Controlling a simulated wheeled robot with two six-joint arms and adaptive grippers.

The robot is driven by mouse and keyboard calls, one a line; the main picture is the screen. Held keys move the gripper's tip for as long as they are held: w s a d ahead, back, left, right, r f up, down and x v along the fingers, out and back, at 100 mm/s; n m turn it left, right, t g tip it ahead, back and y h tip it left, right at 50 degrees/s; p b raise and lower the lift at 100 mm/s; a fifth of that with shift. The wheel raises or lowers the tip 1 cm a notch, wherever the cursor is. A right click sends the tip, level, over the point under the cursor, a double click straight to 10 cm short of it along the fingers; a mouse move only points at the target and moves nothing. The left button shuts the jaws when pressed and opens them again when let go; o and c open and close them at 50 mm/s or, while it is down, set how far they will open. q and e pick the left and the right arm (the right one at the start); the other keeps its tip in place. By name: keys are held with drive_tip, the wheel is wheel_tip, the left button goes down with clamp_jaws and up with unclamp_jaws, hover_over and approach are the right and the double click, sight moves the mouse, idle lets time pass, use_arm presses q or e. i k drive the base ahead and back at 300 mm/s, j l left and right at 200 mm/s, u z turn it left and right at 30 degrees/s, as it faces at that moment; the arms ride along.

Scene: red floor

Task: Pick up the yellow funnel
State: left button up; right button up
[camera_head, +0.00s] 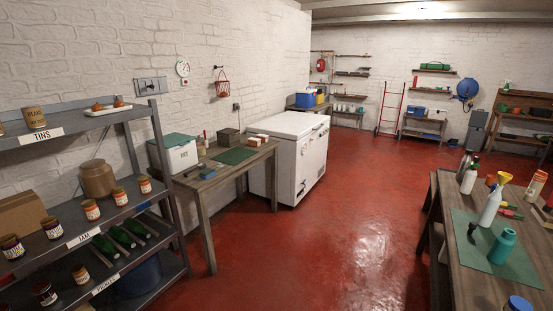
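The yellow funnel (504,178) is at the right side of the head view, small and partly hidden. It is on or above the wooden workbench (458,210), behind a white spray bottle (490,207). I cannot tell what it rests on. Neither of my grippers shows in this view.
A green mat with a teal bottle (502,246) lies on the workbench. Metal shelves (155,120) with jars stand at the left. A wooden table (207,190) and a white chest freezer (288,165) line the wall. The red floor (345,230) between is clear.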

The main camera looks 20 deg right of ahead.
sight(503, 177)
drive_tip(key=i+l+z, duration=0.25)
drive_tip(key=i+z, duration=0.55)
drive_tip(key=i, duration=0.25)
drive_tip(key=i+j+z, duration=0.1)
drive_tip(key=i+z, duration=0.3)
drive_tip(key=i, duration=0.15)
drive_tip(key=i+j+z, duration=0.25)
drive_tip(key=i+z, duration=0.15)
drive_tip(key=i, duration=0.15)
